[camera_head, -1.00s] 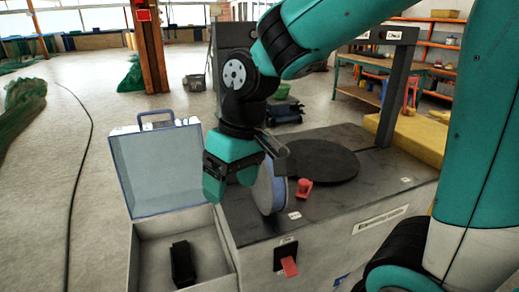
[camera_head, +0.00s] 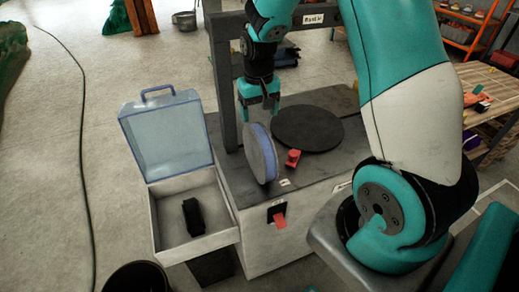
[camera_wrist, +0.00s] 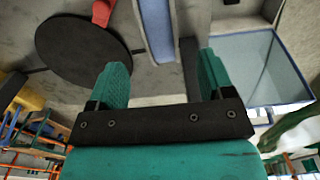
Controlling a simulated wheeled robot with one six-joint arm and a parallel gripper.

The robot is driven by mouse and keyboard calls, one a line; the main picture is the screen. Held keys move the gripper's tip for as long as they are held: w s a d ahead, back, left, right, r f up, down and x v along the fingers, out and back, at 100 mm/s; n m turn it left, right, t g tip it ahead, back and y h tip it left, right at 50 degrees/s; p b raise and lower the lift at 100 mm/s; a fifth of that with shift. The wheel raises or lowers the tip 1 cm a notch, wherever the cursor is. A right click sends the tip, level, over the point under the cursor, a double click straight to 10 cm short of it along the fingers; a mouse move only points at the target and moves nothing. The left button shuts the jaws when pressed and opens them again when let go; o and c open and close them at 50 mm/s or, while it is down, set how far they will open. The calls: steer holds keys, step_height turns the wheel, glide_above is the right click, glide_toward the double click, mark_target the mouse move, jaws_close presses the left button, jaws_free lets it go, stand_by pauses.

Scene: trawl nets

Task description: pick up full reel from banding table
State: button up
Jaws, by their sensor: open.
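The reel (camera_head: 261,153), a pale grey disc with a blue rim, stands upright on its edge on the dark top of the banding table (camera_head: 238,186). My gripper (camera_head: 258,117) points down just above the reel, its jaws open and empty. In the wrist view the reel (camera_wrist: 158,28) shows at the top, beyond and roughly between the two teal fingers of my gripper (camera_wrist: 164,75). I see a gap between fingers and reel in the wrist view.
A flat black disc (camera_head: 308,128) and a red piece (camera_head: 293,158) are right of the reel. A dark frame post (camera_head: 222,100) stands behind. An open case (camera_head: 166,238) with a clear lid and a black item is left.

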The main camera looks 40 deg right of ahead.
mark_target(259, 130)
step_height(259, 130, down, 4)
steer(key=shift+r+p, duration=0.1)
steer(key=shift+p, duration=0.2)
steer(key=shift+s+f+p, duration=0.1)
steer(key=shift+f+p, duration=0.95)
steer(key=shift+f, duration=1.75)
jaws_close()
